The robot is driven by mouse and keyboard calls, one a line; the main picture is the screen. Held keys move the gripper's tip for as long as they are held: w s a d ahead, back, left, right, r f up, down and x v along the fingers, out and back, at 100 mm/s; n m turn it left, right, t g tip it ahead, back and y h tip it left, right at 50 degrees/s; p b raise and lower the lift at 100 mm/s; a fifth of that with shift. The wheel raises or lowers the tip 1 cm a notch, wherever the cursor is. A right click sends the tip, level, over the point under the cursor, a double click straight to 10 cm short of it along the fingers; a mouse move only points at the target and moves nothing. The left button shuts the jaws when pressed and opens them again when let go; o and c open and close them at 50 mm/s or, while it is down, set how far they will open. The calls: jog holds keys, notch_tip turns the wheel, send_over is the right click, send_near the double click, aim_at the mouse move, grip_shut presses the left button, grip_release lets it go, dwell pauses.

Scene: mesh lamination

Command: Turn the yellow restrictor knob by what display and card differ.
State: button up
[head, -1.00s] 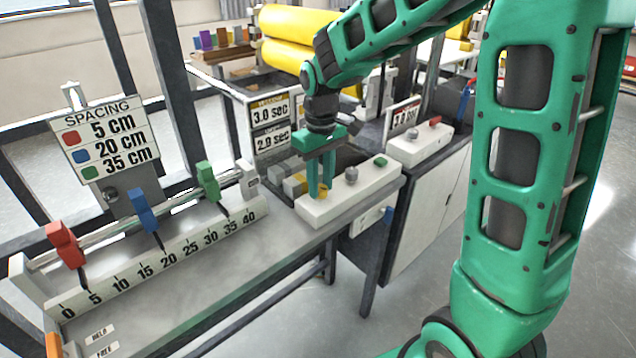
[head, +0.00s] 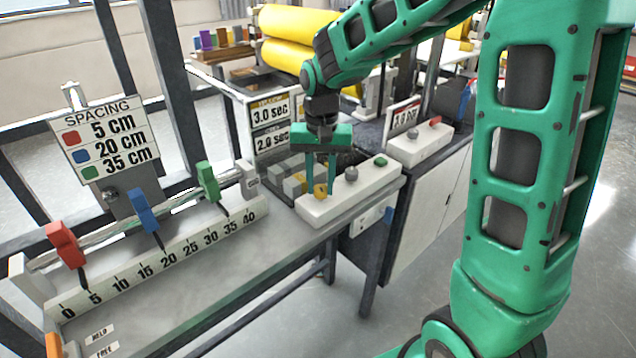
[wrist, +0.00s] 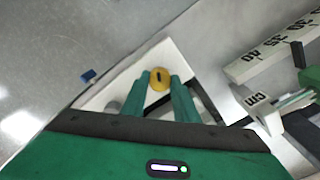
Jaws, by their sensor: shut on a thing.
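The yellow restrictor knob (head: 320,191) sits at the near left end of a white control box (head: 372,187). It also shows in the wrist view (wrist: 160,77), with a short dark mark running nearly up and down the picture. My gripper (head: 319,182) points down and is shut on the knob, one finger on each side; the fingers also show in the wrist view (wrist: 161,86). A two-panel sign (head: 270,123) behind the box reads 3.0 sec above and 2.0 sec below; its small headings are hard to read.
A grey knob (head: 351,173) and a green button (head: 380,162) are on the same box. A second box (head: 420,146) with a red button and a small sign stands behind. The spacing rail (head: 160,255) with red, blue and green clamps lies left.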

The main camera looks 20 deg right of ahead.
aim_at(321, 187)
jog(key=shift+w+m, duration=0.1)
jog(key=shift+m, duration=0.3)
jog(key=o, duration=1.1)
jog(key=shift+c, duration=0.2)
notch_tip(321, 187, up, 11)
jog(key=shift+d+f, duration=0.1)
jog(key=shift+f, duration=0.05)
